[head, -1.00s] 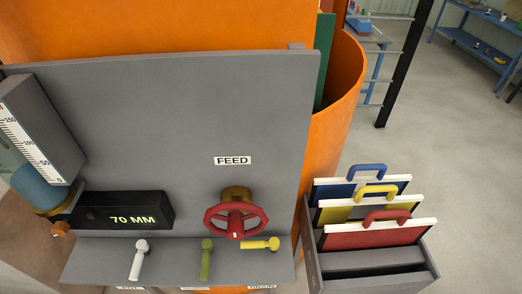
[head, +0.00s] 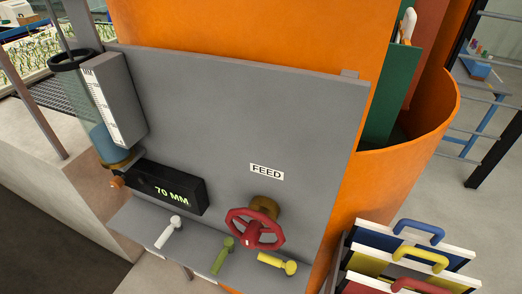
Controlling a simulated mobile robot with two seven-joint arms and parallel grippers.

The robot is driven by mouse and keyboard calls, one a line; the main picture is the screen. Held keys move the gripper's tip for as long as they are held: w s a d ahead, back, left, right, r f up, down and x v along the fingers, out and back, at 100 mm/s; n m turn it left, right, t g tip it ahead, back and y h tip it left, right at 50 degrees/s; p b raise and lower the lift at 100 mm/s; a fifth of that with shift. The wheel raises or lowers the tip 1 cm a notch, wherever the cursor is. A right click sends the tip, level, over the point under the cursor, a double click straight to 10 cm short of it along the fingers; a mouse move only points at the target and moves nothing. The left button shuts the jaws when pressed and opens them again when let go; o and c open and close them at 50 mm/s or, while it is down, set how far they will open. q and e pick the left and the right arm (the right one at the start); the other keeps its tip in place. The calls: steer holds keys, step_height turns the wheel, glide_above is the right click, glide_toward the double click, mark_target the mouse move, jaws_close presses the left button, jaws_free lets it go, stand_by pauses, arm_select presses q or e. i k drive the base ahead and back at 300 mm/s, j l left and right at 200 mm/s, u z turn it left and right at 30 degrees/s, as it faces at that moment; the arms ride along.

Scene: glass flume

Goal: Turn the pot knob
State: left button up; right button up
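A glass cylinder (head: 95,108) with blue liquid (head: 103,142) low in it stands at the left edge of the grey panel, beside a white scale (head: 98,105). No label shows which is the pot knob. Neither of my grippers is in view.
A red handwheel (head: 256,229) sits under the FEED label (head: 266,171). White (head: 168,232), green (head: 223,255) and yellow (head: 277,263) levers line the panel's lower ledge. Boards with coloured handles (head: 420,232) stand at lower right. An orange curved wall (head: 250,40) rises behind.

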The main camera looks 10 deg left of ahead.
mark_target(116, 182)
steer(key=u, duration=1.35)
